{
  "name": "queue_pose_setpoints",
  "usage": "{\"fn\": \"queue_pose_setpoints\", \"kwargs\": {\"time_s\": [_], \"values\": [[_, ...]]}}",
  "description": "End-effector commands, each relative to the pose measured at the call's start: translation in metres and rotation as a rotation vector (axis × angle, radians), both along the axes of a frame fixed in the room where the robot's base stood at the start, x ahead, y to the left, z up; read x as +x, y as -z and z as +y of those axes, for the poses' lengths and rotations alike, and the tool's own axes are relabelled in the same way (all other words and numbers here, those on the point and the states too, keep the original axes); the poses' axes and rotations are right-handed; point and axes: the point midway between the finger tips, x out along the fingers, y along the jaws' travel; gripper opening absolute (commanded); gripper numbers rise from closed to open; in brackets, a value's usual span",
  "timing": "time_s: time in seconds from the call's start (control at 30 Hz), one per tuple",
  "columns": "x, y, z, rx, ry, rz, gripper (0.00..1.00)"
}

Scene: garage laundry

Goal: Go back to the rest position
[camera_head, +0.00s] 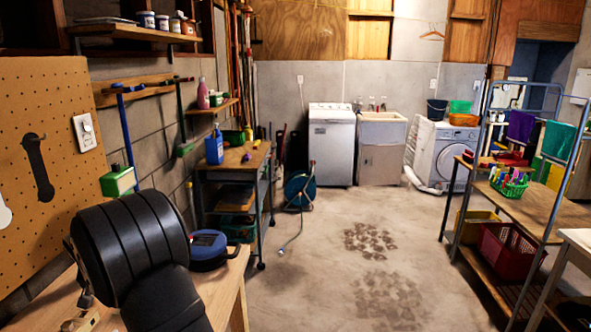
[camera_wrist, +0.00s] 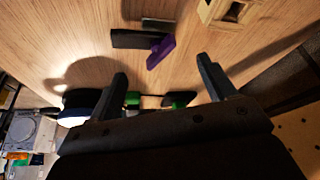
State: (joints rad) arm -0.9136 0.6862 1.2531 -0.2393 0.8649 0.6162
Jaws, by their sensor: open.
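My gripper (camera_wrist: 162,68) shows in the wrist view with its two dark fingers spread apart. I see nothing held between the fingertips. It is over a wood-grained bench top (camera_wrist: 60,55). A purple piece (camera_wrist: 161,51) and a dark flat block (camera_wrist: 130,40) lie on the bench beyond the fingers. Small green and black items (camera_wrist: 180,99) show low between the fingers, partly hidden by the gripper body. In the head view my black arm fills the lower left over the bench (camera_head: 232,280), and the fingers cannot be made out.
A blue, round-cornered device (camera_head: 208,247) sits on the bench close beside my arm. A pegboard (camera_head: 50,140) stands at the left. A pale wooden holder (camera_wrist: 228,12) lies at the wrist view's top. A wheeled cart (camera_head: 235,172) stands behind. The middle floor is clear.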

Motion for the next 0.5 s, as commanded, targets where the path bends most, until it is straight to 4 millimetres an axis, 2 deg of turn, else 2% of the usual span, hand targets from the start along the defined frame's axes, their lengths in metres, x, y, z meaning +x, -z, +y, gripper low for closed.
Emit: {"fn": "queue_pose_setpoints", "kwargs": {"time_s": [0.2,0.5], "values": [[-0.011,-0.029,-0.005,0.001,-0.001,-0.001,0.76],[-0.015,-0.039,-0.007,-0.001,-0.002,0.001,0.76]]}}
